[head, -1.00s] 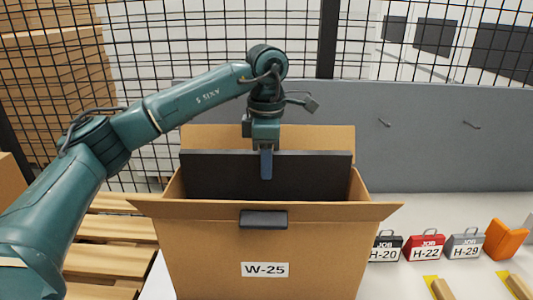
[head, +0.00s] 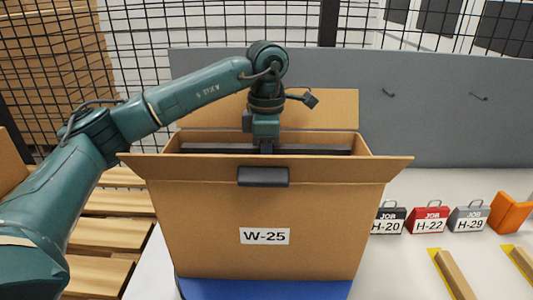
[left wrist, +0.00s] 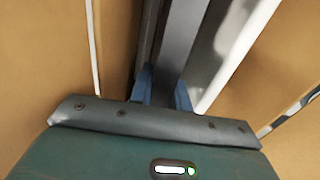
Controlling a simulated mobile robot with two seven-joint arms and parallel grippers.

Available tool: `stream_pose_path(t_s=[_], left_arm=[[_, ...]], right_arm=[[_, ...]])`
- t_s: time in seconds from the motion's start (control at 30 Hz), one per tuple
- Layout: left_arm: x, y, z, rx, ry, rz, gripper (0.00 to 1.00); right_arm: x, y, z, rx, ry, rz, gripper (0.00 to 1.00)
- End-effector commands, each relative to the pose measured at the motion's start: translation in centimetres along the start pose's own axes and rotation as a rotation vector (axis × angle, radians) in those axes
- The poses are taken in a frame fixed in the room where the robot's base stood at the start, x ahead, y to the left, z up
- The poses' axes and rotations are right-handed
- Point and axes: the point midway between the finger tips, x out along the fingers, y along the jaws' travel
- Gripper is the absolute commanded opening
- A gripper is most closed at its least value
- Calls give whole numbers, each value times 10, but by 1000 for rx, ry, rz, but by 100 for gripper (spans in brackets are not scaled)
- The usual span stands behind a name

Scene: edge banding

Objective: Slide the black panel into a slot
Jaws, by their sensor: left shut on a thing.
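The cardboard box W-25 (head: 200,225) stands upright with its flaps open. The black panel (head: 215,149) is upright inside it, with only a thin strip of its top edge showing above the front rim. My left gripper (head: 266,147) points down from above and is shut on the middle of that top edge. In the left wrist view the blue fingers (left wrist: 163,92) sit on either side of the panel's grey edge (left wrist: 183,45), between the box walls. The slot and the panel's lower part are hidden in the box. My right gripper is not in view.
A blue mat (head: 260,289) lies under the box. Job tags H-20 (head: 386,218), H-22 (head: 428,218) and H-29 (head: 468,218) stand at the right beside an orange object (head: 509,212). A grey partition (head: 440,120) and mesh fence are behind; wooden pallets (head: 110,235) are at left.

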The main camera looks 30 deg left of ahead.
Motion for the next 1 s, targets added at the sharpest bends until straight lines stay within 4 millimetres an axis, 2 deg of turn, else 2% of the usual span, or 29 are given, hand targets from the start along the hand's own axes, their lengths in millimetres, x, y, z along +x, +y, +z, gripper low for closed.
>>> stream_pose_path(t_s=[0.3, 0.33, 0.63, 0.87, 1.0], left_arm=[[-2, 0, 0, 0, -4, 4, 0], [-2, 0, 0, 0, -4, 4, 19], [0, 0, 0, 0, -2, 2, 43], [3, 0, 0, 0, 3, -3, 44], [-7, 0, 0, -1, -1, 1, 44]], right_arm=[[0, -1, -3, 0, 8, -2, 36], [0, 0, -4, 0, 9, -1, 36], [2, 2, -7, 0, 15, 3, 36], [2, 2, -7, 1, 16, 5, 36], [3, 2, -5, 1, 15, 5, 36]])
